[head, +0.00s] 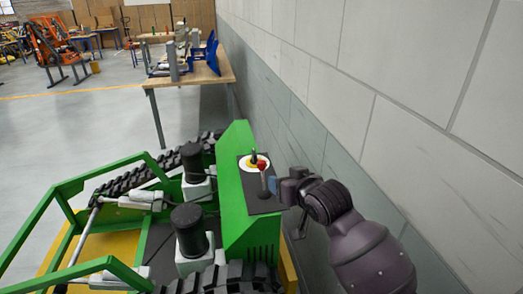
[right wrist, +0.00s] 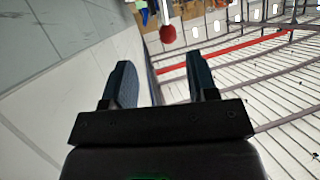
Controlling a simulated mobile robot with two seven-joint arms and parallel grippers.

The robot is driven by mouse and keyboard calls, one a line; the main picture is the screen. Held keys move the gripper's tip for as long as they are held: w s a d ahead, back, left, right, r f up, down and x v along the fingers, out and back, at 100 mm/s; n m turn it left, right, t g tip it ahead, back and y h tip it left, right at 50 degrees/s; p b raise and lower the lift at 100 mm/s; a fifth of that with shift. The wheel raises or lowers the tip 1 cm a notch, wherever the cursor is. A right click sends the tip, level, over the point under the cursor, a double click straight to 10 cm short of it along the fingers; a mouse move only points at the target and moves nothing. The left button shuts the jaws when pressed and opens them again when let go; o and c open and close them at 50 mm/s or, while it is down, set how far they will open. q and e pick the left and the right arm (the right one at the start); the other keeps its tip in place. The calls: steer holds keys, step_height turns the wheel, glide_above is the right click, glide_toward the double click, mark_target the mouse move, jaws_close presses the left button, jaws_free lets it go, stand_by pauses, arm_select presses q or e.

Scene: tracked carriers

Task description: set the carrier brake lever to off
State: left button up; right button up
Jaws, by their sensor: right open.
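The green tracked carrier (head: 234,200) stands beside the wall, with a dark control panel (head: 262,205) on top of its column. A lever with a red ball knob (head: 263,166) rises from the panel, in front of a white and yellow disc (head: 245,162) with a short black stick. My right gripper (head: 274,185) is just right of the red-knobbed lever, its fingers pointing left. In the right wrist view my right gripper (right wrist: 159,78) is open and empty, and the red knob (right wrist: 168,34) shows beyond the fingertips, between their lines. My left gripper is not in view.
A grey block wall (head: 330,90) runs close along the right side. A wooden table (head: 190,75) with equipment stands beyond the carrier. Black tracks (head: 140,180) and green frame bars lie left of the column. Open floor (head: 70,130) is at the left.

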mark_target(263, 165)
steer(key=shift+w+a+r+p+x, duration=0.15)
steer(key=shift+r+x, duration=0.25)
steer(key=shift+x, duration=1.5)
steer(key=shift+w+a+r+p+x, duration=0.15)
steer(key=shift+r+p+x, duration=0.15)
steer(key=shift+x, duration=1.6)
steer(key=shift+a+r+p+x, duration=0.15)
steer(key=shift+r+x, duration=0.3)
steer(key=shift+x, duration=1.5)
jaws_close()
